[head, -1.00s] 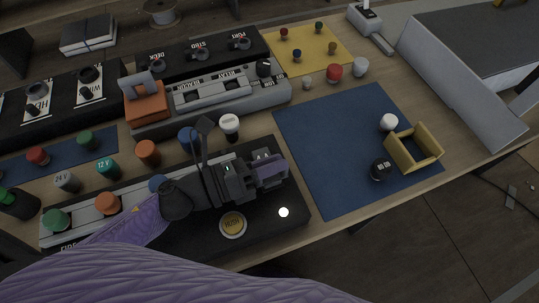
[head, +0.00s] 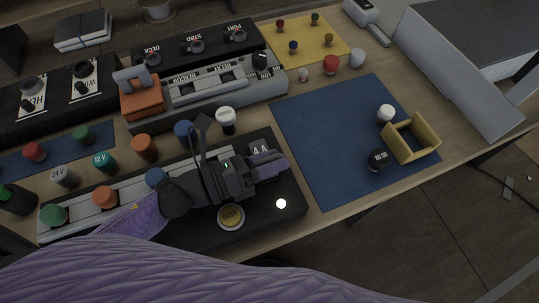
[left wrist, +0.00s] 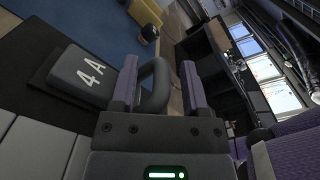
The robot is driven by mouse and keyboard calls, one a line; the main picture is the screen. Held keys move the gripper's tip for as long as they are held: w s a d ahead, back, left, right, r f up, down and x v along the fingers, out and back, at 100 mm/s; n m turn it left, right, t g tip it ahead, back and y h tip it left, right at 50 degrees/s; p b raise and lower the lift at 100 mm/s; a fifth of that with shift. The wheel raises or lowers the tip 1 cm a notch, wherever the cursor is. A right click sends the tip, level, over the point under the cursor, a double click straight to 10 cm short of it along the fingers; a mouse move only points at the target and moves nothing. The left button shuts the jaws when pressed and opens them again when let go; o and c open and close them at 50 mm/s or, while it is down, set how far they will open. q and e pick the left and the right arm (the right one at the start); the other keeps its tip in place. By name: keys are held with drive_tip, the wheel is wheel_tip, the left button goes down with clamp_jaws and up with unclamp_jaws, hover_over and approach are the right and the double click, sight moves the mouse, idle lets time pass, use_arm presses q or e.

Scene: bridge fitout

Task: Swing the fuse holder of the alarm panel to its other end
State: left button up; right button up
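The alarm panel (head: 262,222) is the long black box at the near edge of the table, with a round HUSH button (head: 231,216) and a lit white lamp (head: 281,203). A grey block marked 4 A (head: 259,147) sits at its right part, and it also shows in the left wrist view (left wrist: 83,77). My left gripper (head: 270,165) is over the panel beside this block. In the left wrist view, a dark looped handle (left wrist: 158,84), apparently the fuse holder's, stands between its two purple fingers (left wrist: 160,82), which are apart. Firm contact is unclear. My right gripper is not in view.
Several coloured caps stand behind and left of the panel, with a white-topped one (head: 226,117) close to my arm. A grey relay unit (head: 205,96) lies behind. A blue mat (head: 325,140) to the right holds a yellow open box (head: 411,139) and small items.

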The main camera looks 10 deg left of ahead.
use_arm(q)
drive_tip(key=shift+w+r, duration=0.1)
idle(0.5)
drive_tip(key=shift+a, duration=0.25)
drive_tip(key=v, duration=0.8)
drive_tip(key=shift+s+a, duration=0.2)
drive_tip(key=shift+s, duration=0.15)
drive_tip(key=shift+s+a, duration=0.2)
drive_tip(key=shift+a, duration=0.2)
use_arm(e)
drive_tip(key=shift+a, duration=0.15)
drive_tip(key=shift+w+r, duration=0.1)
